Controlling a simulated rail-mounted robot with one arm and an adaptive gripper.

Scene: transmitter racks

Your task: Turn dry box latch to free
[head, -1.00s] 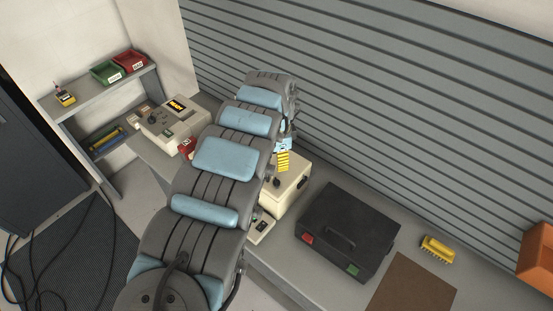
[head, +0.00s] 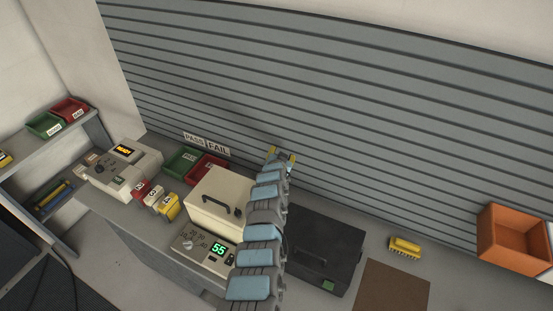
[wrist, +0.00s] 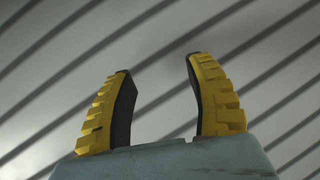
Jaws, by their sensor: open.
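A cream box (head: 206,215) with a dark handle stands on the bench, just left of my arm. A black case (head: 335,238) with a handle and a green latch-like tab (head: 328,286) lies right of my arm, which covers its left part. I cannot tell which one is the dry box, and no latch position is readable. My gripper (head: 282,157) is up in front of the slatted wall, beyond both boxes. In the wrist view its yellow-and-black fingers (wrist: 158,66) are apart, with nothing between them.
A control unit (head: 192,245) reading 55 sits before the cream box. Green (head: 183,160) and red (head: 208,168) bins stand behind it under PASS and FAIL signs. A yellow block (head: 404,247), brown mat (head: 390,288) and orange bin (head: 513,240) are at right.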

